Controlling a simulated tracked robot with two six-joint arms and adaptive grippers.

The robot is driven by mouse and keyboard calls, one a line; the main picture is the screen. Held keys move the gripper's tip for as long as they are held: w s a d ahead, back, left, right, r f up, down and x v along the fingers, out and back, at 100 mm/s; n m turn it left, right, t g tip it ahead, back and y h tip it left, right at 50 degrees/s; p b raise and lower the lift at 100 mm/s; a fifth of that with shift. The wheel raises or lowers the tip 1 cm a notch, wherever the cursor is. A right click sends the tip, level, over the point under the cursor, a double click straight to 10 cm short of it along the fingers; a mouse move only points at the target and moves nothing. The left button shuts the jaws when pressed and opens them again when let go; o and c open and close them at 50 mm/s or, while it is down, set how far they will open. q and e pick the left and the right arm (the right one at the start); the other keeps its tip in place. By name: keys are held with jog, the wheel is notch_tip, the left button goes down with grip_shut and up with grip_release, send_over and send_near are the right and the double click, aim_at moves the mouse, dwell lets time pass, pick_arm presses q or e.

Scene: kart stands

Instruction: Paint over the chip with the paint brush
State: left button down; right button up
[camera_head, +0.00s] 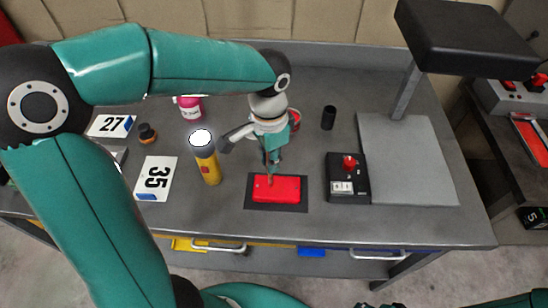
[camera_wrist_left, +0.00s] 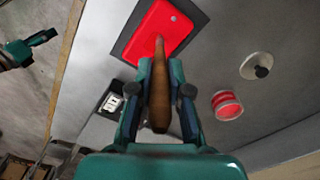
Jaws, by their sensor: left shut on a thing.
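The red panel (camera_head: 285,189) lies flat on a dark mat (camera_head: 297,207) near the front of the grey bench. In the left wrist view the red panel (camera_wrist_left: 152,38) shows a small pale spot, the chip (camera_wrist_left: 173,18), near one edge. My left gripper (camera_head: 271,160) is above the panel, pointing down, shut on the paint brush. The brush's brown wooden handle (camera_wrist_left: 160,95) shows between the fingers in the left wrist view. Its far end reaches over the red panel, apart from the pale spot; I cannot tell whether it touches. My right gripper (camera_wrist_left: 30,48) shows small at the left edge of the wrist view, its jaws unclear.
A red tin (camera_wrist_left: 227,105) is behind my left gripper. A lamp (camera_head: 465,35) overhangs the right.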

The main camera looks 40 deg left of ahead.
pick_arm(q)
jog(key=shift+r, duration=0.1)
notch_tip(320, 180, up, 7)
jog(key=p, duration=0.6)
dwell(0.3)
